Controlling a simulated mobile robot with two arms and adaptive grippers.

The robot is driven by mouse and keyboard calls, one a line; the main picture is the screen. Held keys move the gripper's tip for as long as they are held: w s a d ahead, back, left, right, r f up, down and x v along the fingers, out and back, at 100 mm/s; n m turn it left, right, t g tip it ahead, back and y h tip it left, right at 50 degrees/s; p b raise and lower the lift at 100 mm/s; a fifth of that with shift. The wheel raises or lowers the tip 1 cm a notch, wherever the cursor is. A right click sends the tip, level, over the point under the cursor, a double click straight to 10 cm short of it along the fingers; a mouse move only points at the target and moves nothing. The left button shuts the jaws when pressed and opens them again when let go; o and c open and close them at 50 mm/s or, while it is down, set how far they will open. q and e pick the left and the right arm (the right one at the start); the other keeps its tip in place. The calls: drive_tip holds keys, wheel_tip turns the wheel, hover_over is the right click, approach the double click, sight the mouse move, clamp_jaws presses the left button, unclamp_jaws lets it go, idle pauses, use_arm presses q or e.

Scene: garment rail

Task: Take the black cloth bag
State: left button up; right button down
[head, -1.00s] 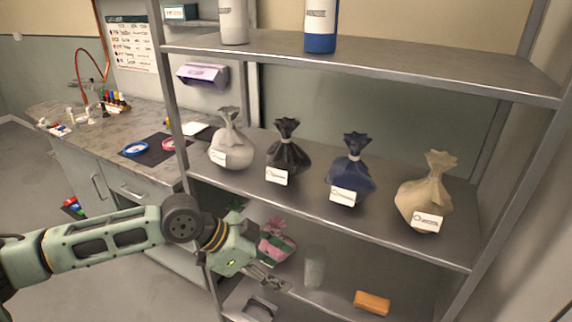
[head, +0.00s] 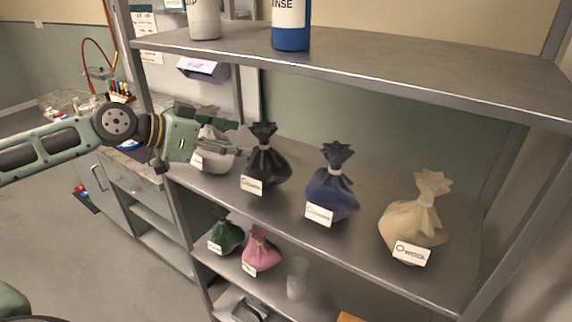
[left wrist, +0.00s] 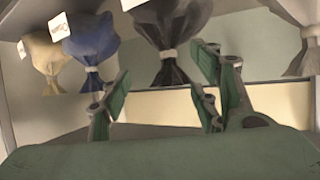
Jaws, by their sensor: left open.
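The black cloth bag (head: 265,165) stands on the middle shelf, tied at its neck, with a white tag on its front. It also shows upside down in the left wrist view (left wrist: 173,38). My left gripper (head: 236,140) is open just left of the black bag's neck and partly covers the pale grey bag (head: 215,158). In the left wrist view the open fingers (left wrist: 160,95) show with the black bag's gathered neck beyond and between them. It is not gripped. My right gripper is not in view.
On the same shelf, a blue bag (head: 332,190) and a beige bag (head: 413,222) stand to the right. The upper shelf (head: 400,72) holds two bottles. The lower shelf holds a green bag (head: 225,235), a pink bag (head: 260,252) and a clear cup (head: 297,278).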

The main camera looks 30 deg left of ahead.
sight(262, 145)
use_arm(q)
drive_tip(key=w+p, duration=0.2)
drive_tip(key=w+d+f+p, duration=0.1)
drive_tip(key=shift+w+d+p, duration=0.1)
drive_tip(key=shift+w+p, duration=0.25)
drive_tip(key=shift+p, duration=0.05)
drive_tip(key=shift+p+x, duration=0.6)
drive_tip(key=shift+x, duration=0.65)
drive_tip(key=shift+w+f, duration=0.4)
drive_tip(key=shift+f, duration=0.05)
drive_tip(key=shift+s, duration=0.1)
drive_tip(key=shift+c, duration=0.8)
drive_tip(key=c, duration=0.6)
clamp_jaws()
drive_tip(key=shift+f, duration=0.1)
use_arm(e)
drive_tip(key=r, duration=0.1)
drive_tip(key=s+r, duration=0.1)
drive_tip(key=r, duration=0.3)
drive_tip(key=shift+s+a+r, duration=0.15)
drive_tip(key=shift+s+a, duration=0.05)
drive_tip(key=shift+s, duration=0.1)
use_arm(q)
drive_tip(key=shift+d, duration=0.1)
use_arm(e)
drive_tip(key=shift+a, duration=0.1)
